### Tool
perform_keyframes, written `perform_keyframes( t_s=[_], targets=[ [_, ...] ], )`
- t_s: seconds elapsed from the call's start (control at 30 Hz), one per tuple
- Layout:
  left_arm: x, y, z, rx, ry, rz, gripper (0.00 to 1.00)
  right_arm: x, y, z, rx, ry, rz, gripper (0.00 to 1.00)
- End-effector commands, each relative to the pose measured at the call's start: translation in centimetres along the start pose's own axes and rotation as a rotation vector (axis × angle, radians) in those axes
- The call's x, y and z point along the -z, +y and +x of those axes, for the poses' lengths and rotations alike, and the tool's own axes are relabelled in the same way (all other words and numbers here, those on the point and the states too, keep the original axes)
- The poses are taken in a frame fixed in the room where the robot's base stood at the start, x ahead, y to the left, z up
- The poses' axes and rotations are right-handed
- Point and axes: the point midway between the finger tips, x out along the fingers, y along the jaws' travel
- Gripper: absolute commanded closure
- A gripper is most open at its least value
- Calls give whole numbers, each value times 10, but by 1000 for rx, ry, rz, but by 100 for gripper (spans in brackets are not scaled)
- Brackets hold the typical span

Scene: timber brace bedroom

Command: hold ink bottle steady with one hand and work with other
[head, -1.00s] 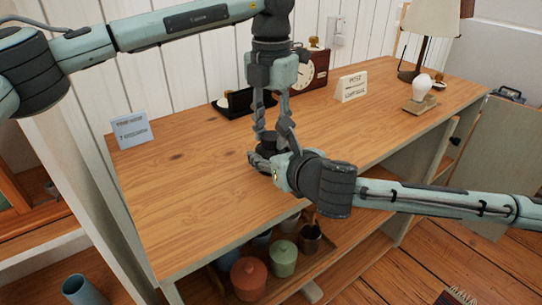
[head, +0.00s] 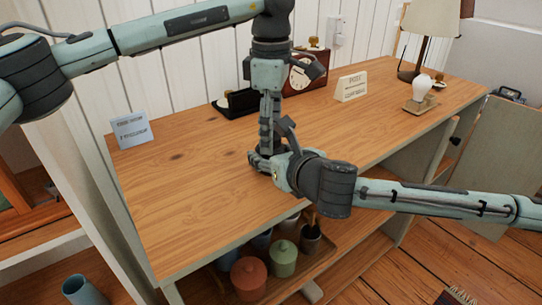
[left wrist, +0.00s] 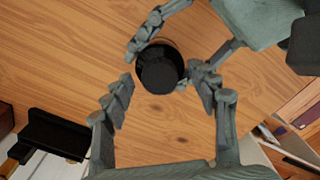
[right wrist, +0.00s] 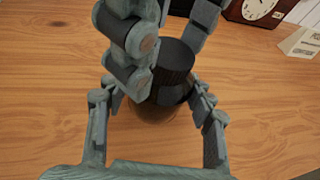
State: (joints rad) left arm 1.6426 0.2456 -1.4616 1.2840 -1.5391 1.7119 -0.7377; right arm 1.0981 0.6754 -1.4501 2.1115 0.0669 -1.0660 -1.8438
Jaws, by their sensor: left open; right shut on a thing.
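The ink bottle, with a black ribbed cap (right wrist: 175,65) and a brownish body (right wrist: 150,120), stands upright on the wooden desk. The cap also shows from above in the left wrist view (left wrist: 160,70); in the head view the grippers hide nearly all of the bottle. My right gripper (right wrist: 157,103) is shut on the bottle's body from the side, low over the desk; it also shows in the head view (head: 268,162). My left gripper (head: 268,140) points down above the bottle. Its fingers (left wrist: 162,88) are open, one on each side of the cap, and I cannot tell whether they touch it.
A clock (head: 300,75), a black holder (head: 235,103) and a white sign (head: 351,87) stand behind the grippers. A blue-grey card (head: 131,130) stands at left, a bulb (head: 421,87) and lamp (head: 432,22) at right. Pots (head: 248,277) sit on the shelf below. The desk's left front is clear.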

Motion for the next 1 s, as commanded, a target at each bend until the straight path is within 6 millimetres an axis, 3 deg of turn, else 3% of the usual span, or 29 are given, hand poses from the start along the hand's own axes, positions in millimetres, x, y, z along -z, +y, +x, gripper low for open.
perform_keyframes(
  t_s=[0.27, 0.7, 1.0],
  targets=[
    [0, 1, -11, -3, -1, -1, 41, 0, 0, 0, 0, 1, 0, 100],
    [0, 0, -98, -3, -1, -1, 41, 1, 0, 0, 0, 1, 0, 100],
    [0, 0, -120, 0, 0, 0, 41, 0, 0, 0, 0, 1, 0, 100]
  ],
)
